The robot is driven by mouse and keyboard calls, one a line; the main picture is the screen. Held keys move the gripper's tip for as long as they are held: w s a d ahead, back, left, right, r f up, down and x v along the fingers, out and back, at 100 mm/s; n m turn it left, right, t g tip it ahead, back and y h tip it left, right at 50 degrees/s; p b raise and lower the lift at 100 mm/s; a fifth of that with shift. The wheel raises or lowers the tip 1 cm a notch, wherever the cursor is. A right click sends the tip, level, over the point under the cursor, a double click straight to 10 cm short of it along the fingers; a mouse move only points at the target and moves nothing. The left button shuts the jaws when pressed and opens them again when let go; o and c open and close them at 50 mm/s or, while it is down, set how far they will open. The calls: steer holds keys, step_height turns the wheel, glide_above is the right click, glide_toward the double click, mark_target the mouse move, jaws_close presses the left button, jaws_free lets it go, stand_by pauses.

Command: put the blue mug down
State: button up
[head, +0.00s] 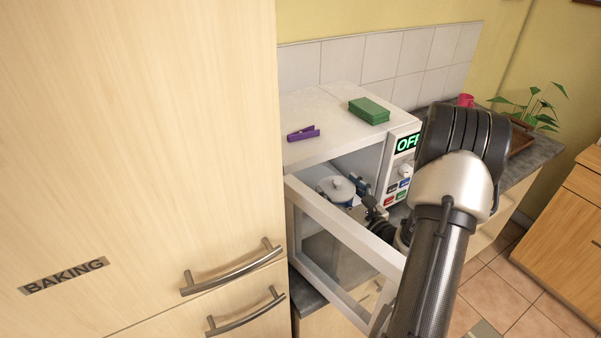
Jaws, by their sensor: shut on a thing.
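The blue mug (346,204) is inside the open microwave (345,102), and only a little of its blue side shows. A round white disc with a small knob (337,187) covers the top of it, like a lid. My gripper (360,190) reaches in past the open door and is shut on the mug from the right. The fingers are small and partly hidden in this view. I cannot tell whether the mug's base touches the microwave floor.
The microwave door (345,225) stands open toward me, with my arm beside and behind its frame. A purple clothes peg (303,133) and a green box (369,111) lie on the microwave top. A tall cupboard (140,150) closes off the left. A red mug (466,100) stands on the counter.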

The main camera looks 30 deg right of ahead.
steer(key=shift+w+d+f+b, duration=0.15)
steer(key=shift+w+f+b, duration=0.45)
steer(key=shift+w, duration=2.1)
steer(key=shift+w+d+f+b, duration=0.15)
steer(key=shift+w+f+b, duration=0.35)
steer(key=shift+w, duration=2.2)
steer(key=shift+w+d+f+b, duration=0.15)
steer(key=shift+w+f+b, duration=0.45)
steer(key=shift+w, duration=2.1)
steer(key=shift+f, duration=0.15)
steer(key=o, duration=2.1)
steer(key=shift+c, duration=0.2)
